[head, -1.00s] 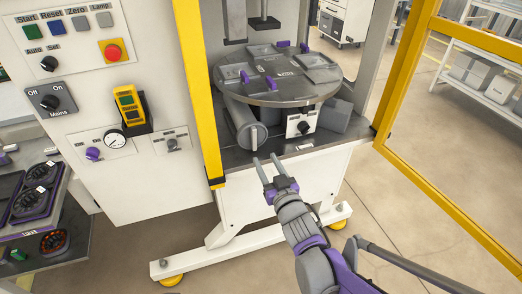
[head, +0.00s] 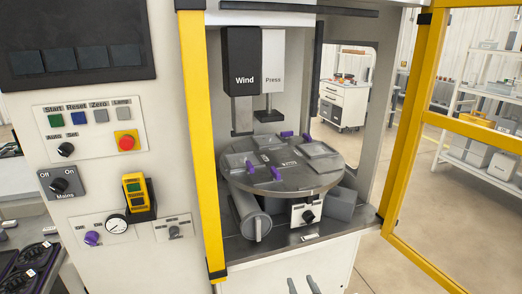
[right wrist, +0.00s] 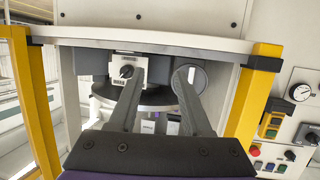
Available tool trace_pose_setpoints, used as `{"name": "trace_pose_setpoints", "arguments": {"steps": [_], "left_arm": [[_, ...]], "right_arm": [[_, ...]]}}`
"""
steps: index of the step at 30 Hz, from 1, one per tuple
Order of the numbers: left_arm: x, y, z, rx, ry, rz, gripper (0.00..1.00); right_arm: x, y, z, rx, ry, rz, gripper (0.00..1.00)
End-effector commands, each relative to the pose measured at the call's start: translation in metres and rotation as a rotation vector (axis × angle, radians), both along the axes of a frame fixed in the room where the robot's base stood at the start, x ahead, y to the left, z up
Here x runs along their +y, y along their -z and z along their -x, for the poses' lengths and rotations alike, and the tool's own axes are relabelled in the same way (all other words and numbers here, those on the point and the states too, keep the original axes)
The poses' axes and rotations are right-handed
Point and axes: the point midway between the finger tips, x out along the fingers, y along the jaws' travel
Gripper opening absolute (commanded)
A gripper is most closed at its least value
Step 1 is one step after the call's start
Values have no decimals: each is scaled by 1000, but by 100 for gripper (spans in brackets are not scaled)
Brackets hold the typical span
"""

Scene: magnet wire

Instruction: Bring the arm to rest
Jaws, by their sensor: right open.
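My right gripper (head: 303,285) shows only its two fingertips at the bottom edge of the head view, in front of the white machine base. In the right wrist view its two grey fingers (right wrist: 160,95) stand apart with nothing between them. They point towards the machine's opening, with the round turntable (right wrist: 150,107) beyond. My right arm is otherwise below the head view. My left gripper is in neither view.
The turntable (head: 284,172) bears flat plates and purple clips under the Wind and Press heads (head: 257,82). A yellow-framed door (head: 412,120) stands open at right. The control panel (head: 95,128) is at left. Open floor (head: 385,265) lies at right.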

Motion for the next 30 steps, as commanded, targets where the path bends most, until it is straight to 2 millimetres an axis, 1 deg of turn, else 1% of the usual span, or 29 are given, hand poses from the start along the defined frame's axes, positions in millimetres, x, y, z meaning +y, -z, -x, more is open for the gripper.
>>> {"name": "trace_pose_setpoints", "arguments": {"steps": [1, 2, 3, 5, 6, 8, 9, 11, 12, 16, 18, 26, 30], "left_arm": [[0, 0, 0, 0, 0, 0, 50], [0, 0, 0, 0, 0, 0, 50], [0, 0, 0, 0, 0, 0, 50], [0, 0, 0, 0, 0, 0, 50], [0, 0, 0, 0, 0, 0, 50], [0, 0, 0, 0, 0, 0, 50], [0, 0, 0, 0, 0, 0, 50], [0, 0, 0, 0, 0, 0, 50], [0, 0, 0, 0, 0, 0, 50], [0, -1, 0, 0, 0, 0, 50], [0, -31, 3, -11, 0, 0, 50], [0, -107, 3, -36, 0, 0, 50], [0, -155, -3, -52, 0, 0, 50]], "right_arm": [[-22, 14, 26, 104, 51, 19, 49], [-32, 24, 42, 168, 77, 30, 49], [-44, 36, 63, 254, 104, 41, 49], [-57, 54, 95, 373, 132, 51, 49], [-63, 64, 115, 445, 143, 56, 49], [-69, 78, 144, 544, 154, 59, 49], [-72, 86, 163, 605, 156, 60, 49], [-74, 97, 190, 689, 154, 58, 49], [-75, 103, 207, 742, 152, 56, 49], [-73, 121, 261, 906, 128, 41, 49], [-72, 88, 257, 881, 128, 45, 49], [-72, 12, 256, 852, 129, 42, 49], [-72, -36, 250, 836, 130, 41, 49]]}}
